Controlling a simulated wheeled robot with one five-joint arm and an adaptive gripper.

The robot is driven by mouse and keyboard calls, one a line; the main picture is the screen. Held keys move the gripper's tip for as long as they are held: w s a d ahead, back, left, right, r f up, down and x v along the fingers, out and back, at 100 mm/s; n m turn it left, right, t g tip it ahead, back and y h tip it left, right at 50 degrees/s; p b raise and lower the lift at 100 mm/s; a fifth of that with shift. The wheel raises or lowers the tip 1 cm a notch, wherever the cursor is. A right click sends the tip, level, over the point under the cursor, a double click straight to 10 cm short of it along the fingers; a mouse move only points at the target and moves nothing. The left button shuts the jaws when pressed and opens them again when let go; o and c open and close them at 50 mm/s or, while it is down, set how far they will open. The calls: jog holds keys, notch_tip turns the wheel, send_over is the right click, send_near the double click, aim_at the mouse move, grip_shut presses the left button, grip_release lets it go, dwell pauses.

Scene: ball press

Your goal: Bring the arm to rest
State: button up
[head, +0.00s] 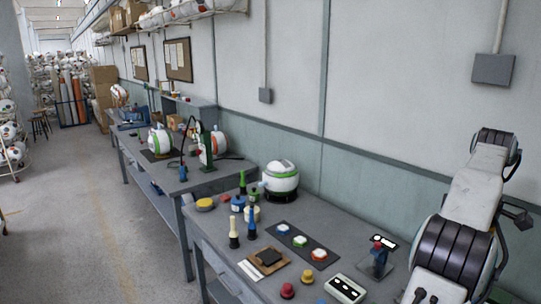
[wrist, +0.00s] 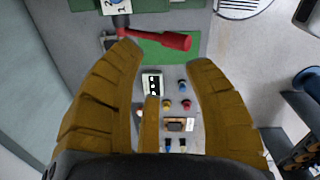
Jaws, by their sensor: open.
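My gripper (wrist: 164,58) shows in the wrist view with its tan padded fingers spread apart and nothing held between them. It is above the grey workbench, which lies below the fingers. A red-handled lever (wrist: 165,40) shows past the fingertips, beside a green mat (wrist: 191,46); I cannot tell how far it is from the fingers. In the head view my arm stands raised at the right edge, with white links and dark joints, and my gripper is not visible there.

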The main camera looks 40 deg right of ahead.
jog(key=w+a+r+m+t+h, duration=0.1)
jog(key=w+a, duration=0.8)
jog(key=a, duration=0.3)
jog(key=w+a+r+t, duration=0.1)
jog(key=w+a+r, duration=0.1)
jog(key=w+a, duration=0.8)
jog(key=s+a+f, duration=0.3)
jog(key=a, duration=0.5)
jog(key=s+a+f+m+t+y, duration=0.1)
jog(key=s+a+f, duration=0.2)
jog(key=a, duration=0.6)
jog(key=s+a+f+m+t, duration=0.1)
jog(key=s+a+f, duration=0.3)
jog(key=a, duration=0.4)
jog(key=shift+a+f+y, duration=0.2)
jog(key=shift+a+y, duration=0.1)
jog(key=shift+a, duration=0.05)
